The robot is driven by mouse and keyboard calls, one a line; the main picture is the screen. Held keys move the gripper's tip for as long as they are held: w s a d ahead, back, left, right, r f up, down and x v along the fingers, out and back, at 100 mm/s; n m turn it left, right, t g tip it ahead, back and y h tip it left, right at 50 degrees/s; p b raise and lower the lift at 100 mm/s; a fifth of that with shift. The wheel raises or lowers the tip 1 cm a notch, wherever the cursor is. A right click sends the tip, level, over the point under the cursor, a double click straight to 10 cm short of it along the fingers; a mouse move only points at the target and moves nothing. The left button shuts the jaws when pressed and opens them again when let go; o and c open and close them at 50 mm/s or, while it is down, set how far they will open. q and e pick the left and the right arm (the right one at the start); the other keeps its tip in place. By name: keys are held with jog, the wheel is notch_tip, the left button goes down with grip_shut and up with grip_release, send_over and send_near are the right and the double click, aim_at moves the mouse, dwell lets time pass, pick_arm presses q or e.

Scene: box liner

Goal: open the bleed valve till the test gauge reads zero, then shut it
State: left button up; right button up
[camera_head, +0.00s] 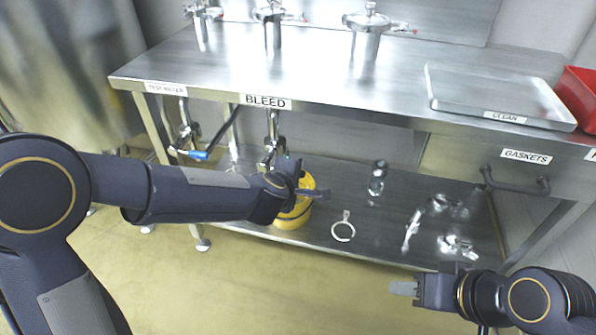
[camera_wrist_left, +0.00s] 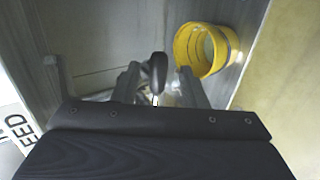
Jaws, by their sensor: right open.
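The BLEED label (camera_head: 265,102) is on the table's front edge. Below it hangs a metal bleed valve pipe (camera_head: 271,135), its lower part partly hidden by my left arm. My left gripper (camera_head: 309,191) is beside this pipe, above the lower shelf. In the left wrist view its two fingers (camera_wrist_left: 158,84) are apart, with a black-knobbed lever (camera_wrist_left: 156,70) showing between them; I cannot tell whether they touch it. My right gripper (camera_head: 404,288) is open and empty at the lower right, in front of the shelf. I cannot make out a test gauge dial.
A yellow bucket (camera_head: 294,214) stands on the lower shelf (camera_head: 330,195), close to my left gripper. A blue-handled valve (camera_head: 196,154) hangs to the left. Loose clamps (camera_head: 456,246) lie on the shelf. A CLEAN tray (camera_head: 480,88) and red bin (camera_head: 578,95) are on top; the GASKETS drawer (camera_head: 515,180) is below.

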pick_arm(q)
jog(key=shift+p+v, duration=0.4)
jog(key=shift+v, duration=1.55)
jog(key=s+a+r+m+g+h, duration=0.1)
jog(key=s+a+r+m+h, duration=0.2)
jog(key=s+a+r+m, duration=0.65)
jog(key=s+a+f+m+g+y, duration=0.1)
jog(key=s+a+f+g+y, duration=0.1)
jog(key=s+a+f, duration=0.5)
jog(key=s+a+f+m+g+y, duration=0.1)
jog(key=s+a+m+g, duration=0.1)
jog(key=s+a, duration=0.6)
notch_tip(320, 180, up, 26)
jog(key=s+d+p, duration=0.1)
jog(key=d+p, duration=0.1)
jog(key=p, duration=2.3)
jog(key=shift+s+d+f, duration=0.25)
jog(key=shift+s+d, duration=0.15)
